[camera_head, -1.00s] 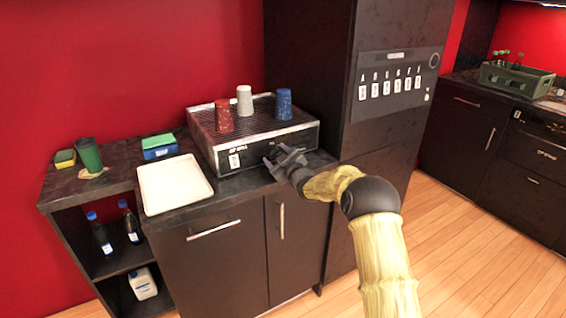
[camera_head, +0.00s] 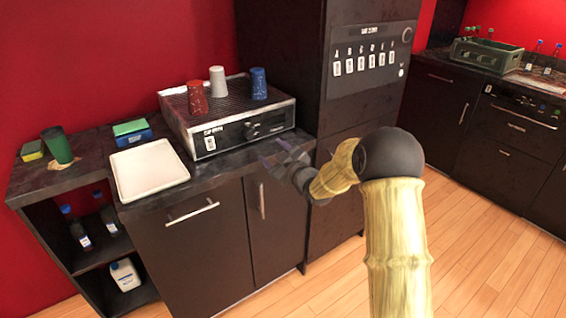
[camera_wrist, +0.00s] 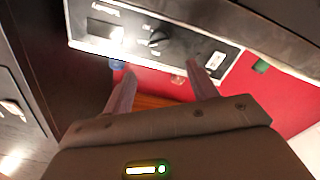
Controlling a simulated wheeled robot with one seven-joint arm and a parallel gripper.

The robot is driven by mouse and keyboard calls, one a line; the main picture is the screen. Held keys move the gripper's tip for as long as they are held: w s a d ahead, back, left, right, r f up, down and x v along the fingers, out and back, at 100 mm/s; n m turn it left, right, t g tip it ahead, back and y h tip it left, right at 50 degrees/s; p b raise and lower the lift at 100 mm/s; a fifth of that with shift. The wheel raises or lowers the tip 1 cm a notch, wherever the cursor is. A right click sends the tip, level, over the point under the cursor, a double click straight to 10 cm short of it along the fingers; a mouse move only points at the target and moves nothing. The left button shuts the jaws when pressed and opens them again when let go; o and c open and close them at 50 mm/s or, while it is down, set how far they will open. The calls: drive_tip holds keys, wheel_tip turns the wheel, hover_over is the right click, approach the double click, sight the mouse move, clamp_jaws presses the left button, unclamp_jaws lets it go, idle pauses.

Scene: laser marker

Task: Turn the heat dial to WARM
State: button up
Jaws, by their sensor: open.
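The cup warmer (camera_head: 178,122) is a dark, wide box with a ribbed top on the counter. Its front panel carries a black heat dial (camera_head: 250,132), a white switch plate and small lettering too blurred to read. The dial also shows in the wrist view (camera_wrist: 157,38), beyond the fingertips, with small marks around it. I cannot tell which mark it points at. My gripper (camera_head: 276,153) is open and empty, in front of and below the panel's right part, apart from the dial. In the wrist view my two fingers (camera_wrist: 161,72) point toward the panel.
Red, white and blue cups (camera_head: 217,80) stand on the warmer. A white tray (camera_head: 149,172) lies on the counter to its left. A tall dark cabinet (camera_head: 318,150) closes off the right side. The wooden floor (camera_head: 480,235) at right is open.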

drive_tip(key=v, duration=0.4)
drive_tip(key=shift+s+d, duration=0.25)
drive_tip(key=shift+s, duration=0.1)
drive_tip(key=s+d+f+m+g+h, duration=0.3)
drive_tip(key=s+d+m+h, duration=0.15)
drive_tip(key=s, duration=0.25)
drive_tip(key=s+d+f+m+g+h, duration=0.2)
drive_tip(key=s+d+m+g+h, duration=0.15)
drive_tip(key=s+d, duration=0.3)
drive_tip(key=s+d+f+m+g+h, duration=0.25)
drive_tip(key=s+m+g, duration=0.3)
drive_tip(key=s, duration=1.35)
drive_tip(key=w+r+p+v, duration=0.1)
drive_tip(key=w+p+v, duration=0.2)
drive_tip(key=p+v, duration=1.3)
drive_tip(key=shift+d+r+n+p, duration=0.3)
drive_tip(key=shift+d+n+p, duration=0.05)
drive_tip(key=shift+d+p, duration=0.4)
drive_tip(key=shift+y, duration=0.25)
